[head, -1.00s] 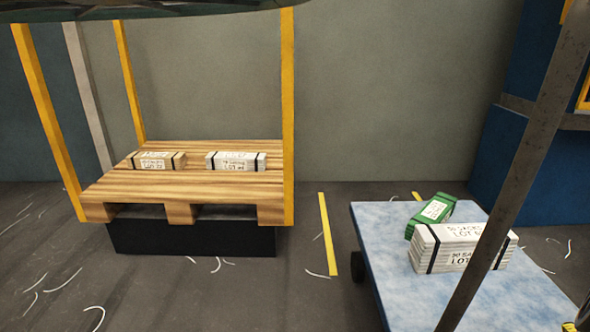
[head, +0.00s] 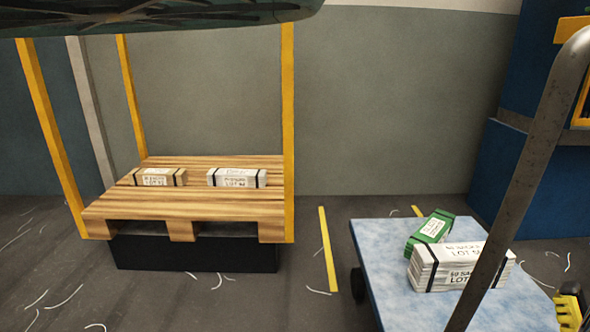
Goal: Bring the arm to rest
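A yellow and black piece at the lower right edge of the head view looks like part of my gripper (head: 569,306). It is cut off by the frame, so I cannot see whether its fingers are open or shut, or whether they hold anything. It shows beside the right part of the blue-topped cart (head: 395,290), right of the cart's sloping dark handle bar (head: 520,180).
A green bundle (head: 430,230) and a white bundle (head: 440,268) lie on the cart. Two strapped bundles, one tan (head: 160,177) and one white (head: 237,178), lie on a wooden pallet (head: 200,208) between yellow posts. A dark round structure (head: 150,18) overhangs it.

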